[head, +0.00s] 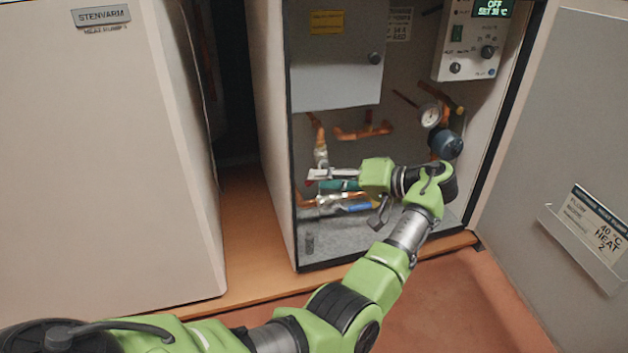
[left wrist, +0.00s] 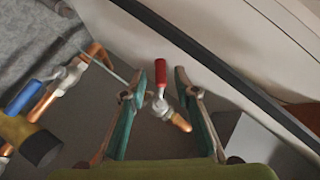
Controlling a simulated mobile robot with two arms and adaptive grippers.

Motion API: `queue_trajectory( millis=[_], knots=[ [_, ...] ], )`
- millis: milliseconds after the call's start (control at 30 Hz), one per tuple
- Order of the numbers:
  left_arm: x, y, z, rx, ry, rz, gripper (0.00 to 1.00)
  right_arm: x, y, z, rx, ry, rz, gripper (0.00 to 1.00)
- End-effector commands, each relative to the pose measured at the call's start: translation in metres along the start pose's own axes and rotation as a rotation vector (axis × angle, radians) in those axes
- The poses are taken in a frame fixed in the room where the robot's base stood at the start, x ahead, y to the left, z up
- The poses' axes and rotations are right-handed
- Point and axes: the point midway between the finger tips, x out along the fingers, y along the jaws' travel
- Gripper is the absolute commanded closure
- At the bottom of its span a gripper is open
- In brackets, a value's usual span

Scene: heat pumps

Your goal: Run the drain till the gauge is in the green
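The round white gauge (head: 430,115) sits on the pipework at the right inside the open cabinet; its needle and green band are too small to read. My left gripper (head: 318,179) is inside the cabinet at the lower left pipes. In the left wrist view, my left gripper (left wrist: 161,80) has its fingers apart, one on each side of a red valve handle (left wrist: 160,76). The handle's valve body is on a short copper end (left wrist: 180,122). I cannot tell whether a finger touches the handle. My right gripper is out of view.
A blue-handled valve (left wrist: 24,98) is on a copper pipe; its blue handle (head: 357,208) also shows in the head view. A control panel (head: 470,40) reads OFF. The open door (head: 560,130) stands at right. Another closed heat pump (head: 100,170) stands at left.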

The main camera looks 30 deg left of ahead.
Motion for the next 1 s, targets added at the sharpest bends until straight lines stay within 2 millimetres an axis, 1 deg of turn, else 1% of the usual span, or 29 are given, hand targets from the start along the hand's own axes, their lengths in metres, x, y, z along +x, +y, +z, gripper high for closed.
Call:
queue_trajectory(
  millis=[33, 100, 200, 300, 1000],
  knots=[
    [-0.010, 0.000, -0.001, 0.000, 0.002, 0.001, 0.72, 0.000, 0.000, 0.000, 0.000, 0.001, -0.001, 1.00],
    [-0.020, 0.000, -0.001, -0.001, 0.001, 0.001, 0.72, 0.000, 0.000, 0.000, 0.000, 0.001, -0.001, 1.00],
    [-0.030, 0.000, 0.000, 0.000, 0.000, 0.000, 0.72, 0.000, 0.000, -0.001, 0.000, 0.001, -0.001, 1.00],
    [-0.035, 0.000, 0.000, 0.000, 0.000, 0.000, 0.72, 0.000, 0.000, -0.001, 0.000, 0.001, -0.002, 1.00],
    [-0.035, 0.000, 0.000, 0.000, -0.001, 0.000, 0.72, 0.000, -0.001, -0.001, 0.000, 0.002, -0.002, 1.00]
  ],
)
